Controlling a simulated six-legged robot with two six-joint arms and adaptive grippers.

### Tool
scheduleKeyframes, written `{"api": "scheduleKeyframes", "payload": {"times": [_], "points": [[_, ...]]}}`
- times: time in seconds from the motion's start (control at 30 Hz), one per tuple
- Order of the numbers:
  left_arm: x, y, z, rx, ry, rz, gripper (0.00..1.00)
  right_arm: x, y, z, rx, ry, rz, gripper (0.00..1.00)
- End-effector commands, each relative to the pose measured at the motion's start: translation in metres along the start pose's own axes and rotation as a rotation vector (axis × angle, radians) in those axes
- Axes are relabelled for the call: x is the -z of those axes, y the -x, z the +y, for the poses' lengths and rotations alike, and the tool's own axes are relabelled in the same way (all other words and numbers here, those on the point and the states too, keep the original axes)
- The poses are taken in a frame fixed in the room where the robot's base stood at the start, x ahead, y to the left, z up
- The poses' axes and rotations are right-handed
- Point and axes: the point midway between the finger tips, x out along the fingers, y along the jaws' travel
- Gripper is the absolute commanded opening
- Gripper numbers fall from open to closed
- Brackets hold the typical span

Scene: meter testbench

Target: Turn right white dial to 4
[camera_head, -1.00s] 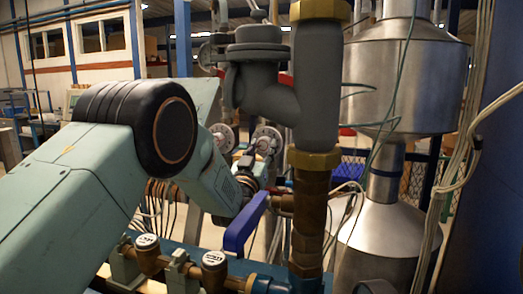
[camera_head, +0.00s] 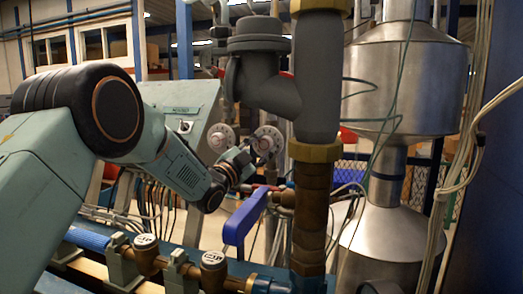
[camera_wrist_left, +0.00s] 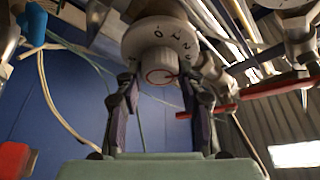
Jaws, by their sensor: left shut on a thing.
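Two round white dials stand side by side in the head view, the left white dial (camera_head: 221,138) and the right white dial (camera_head: 268,142). My left arm reaches in from the left, and my left gripper (camera_head: 243,163) is at the right white dial. In the left wrist view, the fingers of my left gripper (camera_wrist_left: 160,92) are on both sides of the knob of this dial (camera_wrist_left: 158,38), shut on it. Dark figures show on the dial's rim; its setting cannot be read for sure. Part of another dial (camera_wrist_left: 283,3) shows at the top right. My right gripper is not in view.
A blue lever handle (camera_head: 243,218) and a thick vertical brass pipe (camera_head: 310,215) stand in front, right of my gripper. A grey valve body (camera_head: 262,75) hangs above. Brass fittings (camera_head: 146,250) line the bottom. A metal tank (camera_head: 405,80) is at the right.

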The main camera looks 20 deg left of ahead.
Motion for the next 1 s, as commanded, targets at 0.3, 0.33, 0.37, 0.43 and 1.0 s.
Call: {"api": "scheduleKeyframes", "payload": {"times": [0.3, 0.33, 0.37, 0.43, 1.0], "points": [[0.0014, -0.0003, -0.0026, -0.112, -0.275, 0.003, 0.07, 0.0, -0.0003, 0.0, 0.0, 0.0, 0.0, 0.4], [0.0014, -0.0003, -0.0025, -0.123, -0.299, 0.002, 0.07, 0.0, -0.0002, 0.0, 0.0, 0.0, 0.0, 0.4], [0.0013, -0.0003, -0.0025, -0.133, -0.323, 0.002, 0.07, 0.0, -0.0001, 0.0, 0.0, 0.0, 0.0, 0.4], [0.0012, -0.0003, -0.0022, -0.156, -0.376, 0.002, 0.07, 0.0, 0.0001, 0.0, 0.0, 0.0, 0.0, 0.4], [0.0013, -0.0003, -0.0014, -0.265, -0.633, 0.002, 0.07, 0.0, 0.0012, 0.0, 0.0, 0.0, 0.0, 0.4]]}}
